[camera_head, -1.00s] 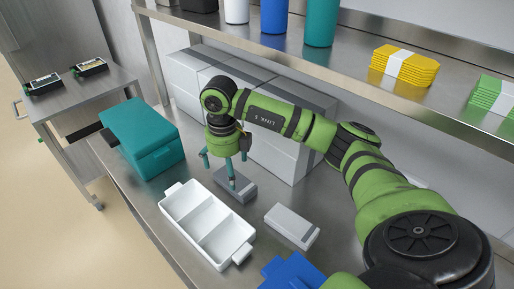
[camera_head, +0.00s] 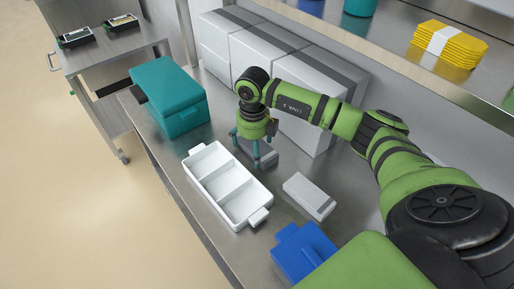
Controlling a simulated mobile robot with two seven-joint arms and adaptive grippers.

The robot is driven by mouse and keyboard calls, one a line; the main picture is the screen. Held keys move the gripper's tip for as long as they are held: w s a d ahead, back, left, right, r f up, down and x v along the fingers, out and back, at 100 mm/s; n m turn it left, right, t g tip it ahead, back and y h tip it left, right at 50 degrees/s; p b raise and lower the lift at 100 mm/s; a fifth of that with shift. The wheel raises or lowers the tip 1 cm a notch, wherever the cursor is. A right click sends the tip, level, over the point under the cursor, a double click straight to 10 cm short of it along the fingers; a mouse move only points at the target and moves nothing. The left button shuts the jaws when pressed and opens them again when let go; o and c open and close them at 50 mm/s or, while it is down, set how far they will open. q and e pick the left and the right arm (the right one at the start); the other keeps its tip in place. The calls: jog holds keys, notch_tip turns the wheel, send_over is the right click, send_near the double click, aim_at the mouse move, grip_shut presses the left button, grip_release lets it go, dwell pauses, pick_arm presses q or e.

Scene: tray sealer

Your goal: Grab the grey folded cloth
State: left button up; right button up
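A grey block-like item (camera_head: 264,154), which may be the grey folded cloth, lies on the steel counter beyond the white tray. My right gripper (camera_head: 246,154) points down over it, with its teal fingers spread apart. One finger stands in front of the grey item and partly hides it. I cannot tell whether the fingers touch it. My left gripper is out of view.
A white compartment tray (camera_head: 192,154), a teal box (camera_head: 167,93), a light grey box (camera_head: 310,195) and a blue tray (camera_head: 305,252) stand around the gripper on the counter (camera_head: 205,222). White boxes (camera_head: 257,70) line the back under a shelf holding yellow folded cloths (camera_head: 455,45).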

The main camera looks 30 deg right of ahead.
jog(key=c, duration=0.8)
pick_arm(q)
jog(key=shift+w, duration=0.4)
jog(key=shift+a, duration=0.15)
